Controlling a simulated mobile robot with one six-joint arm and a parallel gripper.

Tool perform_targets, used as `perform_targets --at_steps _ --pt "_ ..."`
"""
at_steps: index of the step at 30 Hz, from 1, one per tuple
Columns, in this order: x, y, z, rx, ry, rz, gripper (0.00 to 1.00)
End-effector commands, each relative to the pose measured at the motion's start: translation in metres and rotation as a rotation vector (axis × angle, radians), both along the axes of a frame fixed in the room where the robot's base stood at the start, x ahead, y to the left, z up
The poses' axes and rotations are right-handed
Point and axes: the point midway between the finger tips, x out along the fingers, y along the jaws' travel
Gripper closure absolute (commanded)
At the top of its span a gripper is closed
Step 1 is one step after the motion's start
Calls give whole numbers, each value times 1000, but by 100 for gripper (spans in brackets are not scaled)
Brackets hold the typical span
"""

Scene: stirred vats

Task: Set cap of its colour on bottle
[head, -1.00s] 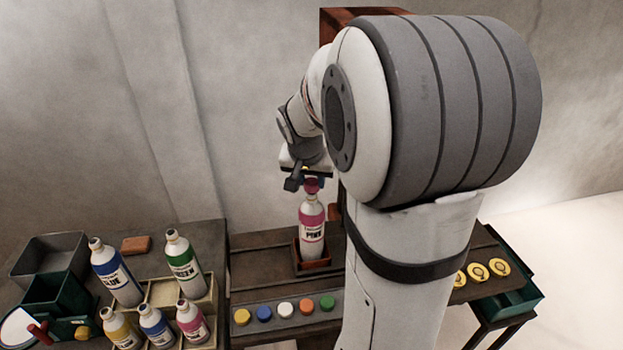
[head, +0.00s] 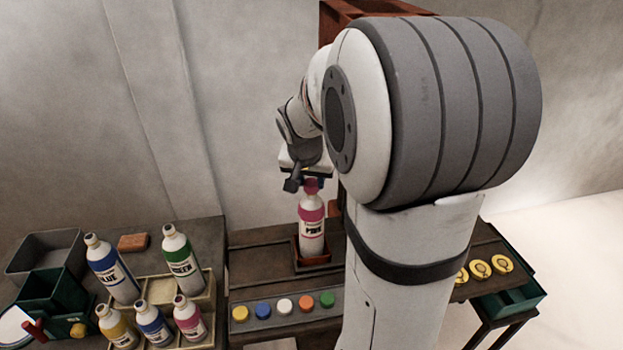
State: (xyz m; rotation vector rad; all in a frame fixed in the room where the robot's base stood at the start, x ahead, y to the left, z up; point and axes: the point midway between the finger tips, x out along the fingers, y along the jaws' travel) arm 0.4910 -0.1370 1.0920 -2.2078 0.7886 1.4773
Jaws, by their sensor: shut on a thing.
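A white bottle (head: 312,232) with a pink band and a label reading PINK stands upright in a small brown holder (head: 313,264) on the dark bench. A pink cap (head: 312,187) is at the bottle's mouth. My gripper (head: 311,184) is above the bottle, pointing down, and is shut on the pink cap. One finger shows at the left; the other is mostly hidden. I cannot tell whether the cap is fully seated on the neck.
A grey strip (head: 262,325) in front holds yellow, blue, white, orange and green caps. At the left, several bottles stand in and beside a pale crate (head: 205,310), near a green bin (head: 50,298) and a grey tray (head: 45,255). Yellow discs (head: 480,269) lie at the right.

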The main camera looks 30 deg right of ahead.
Motion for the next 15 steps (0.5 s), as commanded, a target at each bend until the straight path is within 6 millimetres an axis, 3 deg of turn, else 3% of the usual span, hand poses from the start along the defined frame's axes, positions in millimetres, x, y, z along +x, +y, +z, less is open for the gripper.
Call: perform_targets --at_steps 13,14,15 --pt "0 0 0 0 0 1 88" --pt "0 0 0 0 0 1 65" --pt "0 0 0 0 0 1 62"
